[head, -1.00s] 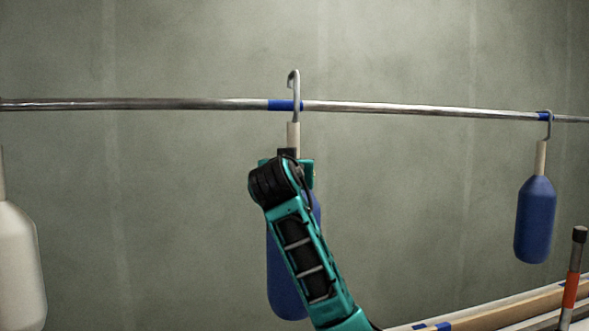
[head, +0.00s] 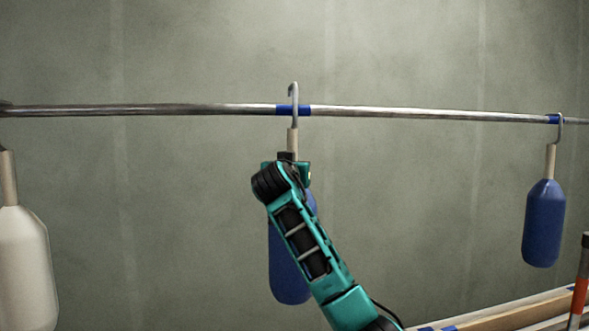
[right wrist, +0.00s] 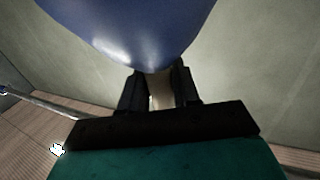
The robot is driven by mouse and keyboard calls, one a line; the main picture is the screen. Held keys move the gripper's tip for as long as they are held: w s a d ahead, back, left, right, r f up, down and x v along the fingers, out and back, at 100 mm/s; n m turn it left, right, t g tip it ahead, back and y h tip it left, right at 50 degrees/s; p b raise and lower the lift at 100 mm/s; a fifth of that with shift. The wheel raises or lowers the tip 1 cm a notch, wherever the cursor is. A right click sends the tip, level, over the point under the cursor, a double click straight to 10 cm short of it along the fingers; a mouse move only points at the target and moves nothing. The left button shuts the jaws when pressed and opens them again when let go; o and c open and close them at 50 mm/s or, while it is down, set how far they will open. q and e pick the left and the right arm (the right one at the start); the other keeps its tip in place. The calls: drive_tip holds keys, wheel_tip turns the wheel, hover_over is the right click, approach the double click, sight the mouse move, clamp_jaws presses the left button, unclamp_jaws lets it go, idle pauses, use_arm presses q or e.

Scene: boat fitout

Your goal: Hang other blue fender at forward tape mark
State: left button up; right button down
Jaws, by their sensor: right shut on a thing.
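A blue fender (head: 288,270) is upright, with a pale neck (head: 292,142) and a grey metal hook (head: 294,92) on top. My right gripper (head: 288,157) is shut on its neck, and my arm covers part of its body. The hook stands in front of a blue tape mark (head: 281,110) on the rail (head: 400,113), its bend above the rail; I cannot tell whether it touches. In the right wrist view the fender's blue body (right wrist: 130,30) is above the fingers, which close on the pale neck (right wrist: 160,92). My left gripper is out of view.
Another blue fender (head: 543,225) hangs on the rail at the right, by another blue tape mark (head: 553,119). A white fender (head: 25,265) is at the left edge. A post with an orange band (head: 579,295) and wooden planks (head: 520,315) are at lower right.

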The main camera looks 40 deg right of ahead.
drive_tip(key=shift+f+b, duration=0.65)
drive_tip(key=shift+f, duration=0.3)
use_arm(q)
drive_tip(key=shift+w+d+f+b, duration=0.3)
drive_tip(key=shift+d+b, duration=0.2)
drive_tip(key=shift+b, duration=0.05)
use_arm(e)
drive_tip(key=shift+f, duration=0.5)
drive_tip(key=c, duration=1)
unclamp_jaws()
drive_tip(key=shift+o, duration=1.3)
drive_tip(key=shift+f, duration=0.2)
use_arm(q)
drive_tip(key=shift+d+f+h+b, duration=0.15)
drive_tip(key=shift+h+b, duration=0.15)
drive_tip(key=shift+b, duration=0.1)
use_arm(e)
drive_tip(key=v, duration=1.3)
